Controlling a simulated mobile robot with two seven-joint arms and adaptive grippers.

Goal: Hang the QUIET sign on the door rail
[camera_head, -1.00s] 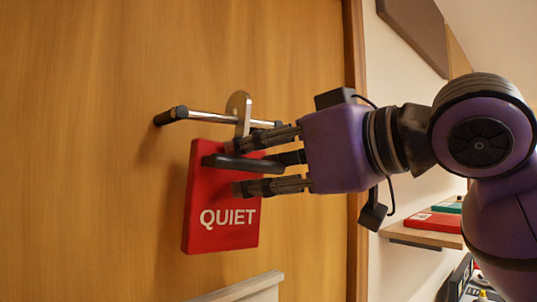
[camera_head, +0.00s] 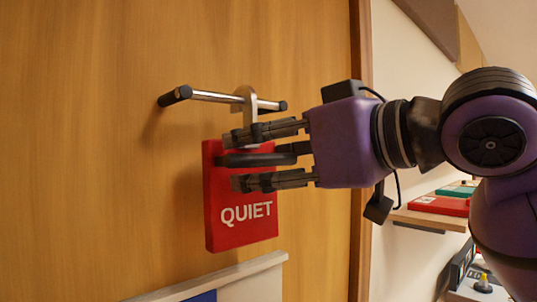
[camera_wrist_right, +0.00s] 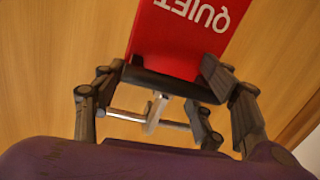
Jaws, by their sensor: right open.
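The red QUIET sign (camera_head: 228,190) is upright in front of the wooden door, white letters facing me. A pale metal hook (camera_head: 250,103) above it appears to sit over the metal door rail (camera_head: 212,96), which has dark ends. My right gripper (camera_head: 250,156) is open in front of the sign's upper part, fingers above and below a dark bar on it. In the right wrist view the sign (camera_wrist_right: 185,35) shows upside down, the dark bar (camera_wrist_right: 165,82) lying between the spread fingers. Whether any finger still touches the bar I cannot tell. My left gripper is out of view.
The wooden door (camera_head: 90,150) fills the left, its frame (camera_head: 361,150) just behind my right gripper. A pale-edged panel (camera_head: 225,275) stands below the sign. At right, a shelf (camera_head: 430,220) holds a red item (camera_head: 440,205) and a teal one. Open space lies left of the sign.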

